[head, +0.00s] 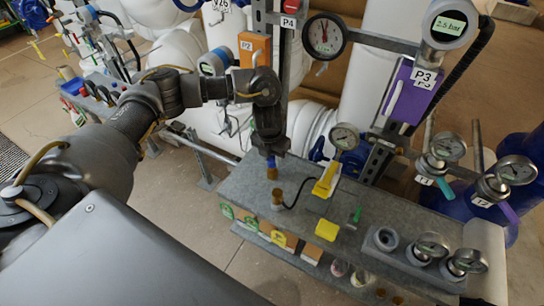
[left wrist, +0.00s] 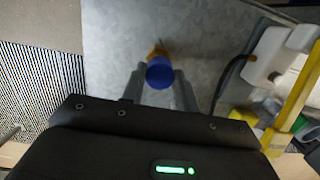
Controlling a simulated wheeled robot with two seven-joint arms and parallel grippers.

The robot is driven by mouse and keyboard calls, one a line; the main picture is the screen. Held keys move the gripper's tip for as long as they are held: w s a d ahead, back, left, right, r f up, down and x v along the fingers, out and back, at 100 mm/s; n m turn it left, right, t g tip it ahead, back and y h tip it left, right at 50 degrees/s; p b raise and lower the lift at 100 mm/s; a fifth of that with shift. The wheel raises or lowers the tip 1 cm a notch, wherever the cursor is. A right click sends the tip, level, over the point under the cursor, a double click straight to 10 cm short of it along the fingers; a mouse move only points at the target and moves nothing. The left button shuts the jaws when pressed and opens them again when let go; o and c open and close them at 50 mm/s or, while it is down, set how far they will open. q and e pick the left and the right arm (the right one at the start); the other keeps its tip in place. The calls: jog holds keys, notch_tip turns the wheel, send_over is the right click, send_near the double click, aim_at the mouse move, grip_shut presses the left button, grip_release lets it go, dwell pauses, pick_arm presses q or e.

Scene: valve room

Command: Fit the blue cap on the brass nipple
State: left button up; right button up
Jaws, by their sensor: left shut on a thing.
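My left gripper (head: 270,153) points down over the grey bench and is shut on the blue cap (head: 271,162). In the left wrist view the blue cap (left wrist: 159,73) sits between the two fingers of the left gripper (left wrist: 158,88). A brass-coloured piece (head: 272,174) shows directly under the cap; I cannot tell whether it is part of it. The brass nipple (head: 277,196) appears to stand upright on the bench, below and slightly right of the cap, with a visible gap. In the left wrist view a brass-coloured bit (left wrist: 157,49) shows just beyond the cap, mostly hidden by it.
The grey bench top (head: 245,185) is bare left of the nipple. A black cable (head: 301,184) curves close to its right. A yellow-handled device (head: 326,180), a yellow block (head: 327,230) and a green item (head: 357,215) lie further right. Gauges (head: 433,245) stand at the right end.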

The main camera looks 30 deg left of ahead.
pick_arm(q)
jog(key=shift+f+b, duration=0.45)
jog(key=shift+f, duration=0.2)
dwell(0.9)
jog(key=shift+f, duration=0.3)
jog(key=shift+f+b, duration=0.15)
jog(key=shift+b, duration=0.15)
jog(key=shift+f, duration=0.3)
dwell(0.6)
jog(key=o, duration=0.9)
jog(key=shift+r, duration=0.15)
